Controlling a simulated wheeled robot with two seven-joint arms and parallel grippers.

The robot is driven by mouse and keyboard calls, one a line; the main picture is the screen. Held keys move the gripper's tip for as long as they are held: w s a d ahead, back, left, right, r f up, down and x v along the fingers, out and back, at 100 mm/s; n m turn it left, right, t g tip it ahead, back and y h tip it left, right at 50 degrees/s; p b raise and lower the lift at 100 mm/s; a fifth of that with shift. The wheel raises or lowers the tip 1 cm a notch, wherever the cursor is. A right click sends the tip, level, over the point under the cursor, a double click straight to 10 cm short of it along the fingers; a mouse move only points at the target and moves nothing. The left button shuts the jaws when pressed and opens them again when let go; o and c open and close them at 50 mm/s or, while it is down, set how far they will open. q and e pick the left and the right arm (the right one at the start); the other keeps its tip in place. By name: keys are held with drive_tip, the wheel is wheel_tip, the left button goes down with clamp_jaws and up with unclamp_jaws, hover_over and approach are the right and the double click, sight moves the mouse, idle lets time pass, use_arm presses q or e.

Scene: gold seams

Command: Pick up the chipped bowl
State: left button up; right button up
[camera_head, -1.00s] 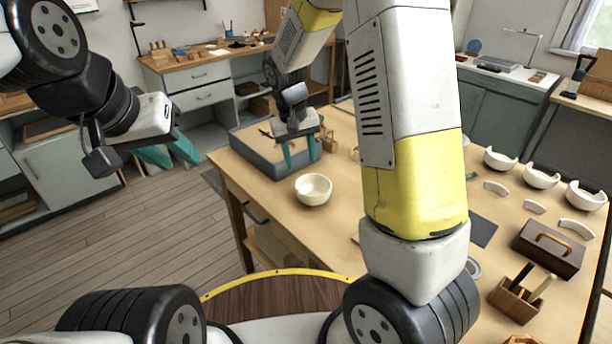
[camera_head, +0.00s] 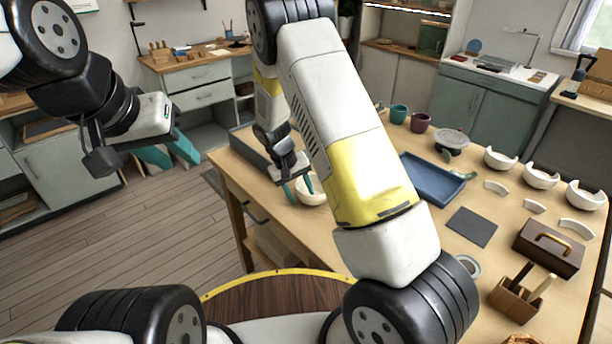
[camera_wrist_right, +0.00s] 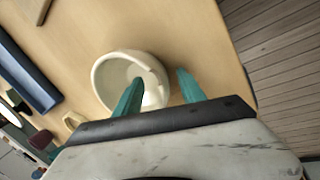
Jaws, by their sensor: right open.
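A cream bowl (camera_head: 316,199) stands upright near the left edge of the wooden table, partly hidden by my right gripper (camera_head: 298,188). The bowl (camera_wrist_right: 104,82) also shows in the right wrist view, with what looks like a notch in its right rim. There my right gripper (camera_wrist_right: 160,77) is open. One teal finger is over the bowl's opening and the other is outside the right rim; I cannot tell whether they touch it. My left gripper (camera_head: 176,154) is open and empty, over the floor left of the table. Three white bowls with broken rims (camera_head: 541,177) stand at the right.
A blue tray (camera_head: 432,180), a dark mat (camera_head: 472,227) and several curved shards (camera_head: 534,206) lie on the table. A wooden toolbox (camera_head: 548,250) stands at the right. A grey tray (camera_head: 246,146) is behind my right gripper. My right forearm hides the table's middle.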

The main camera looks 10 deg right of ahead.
drive_tip(key=shift+f, duration=0.1)
drive_tip(key=shift+c, duration=0.2)
clamp_jaws()
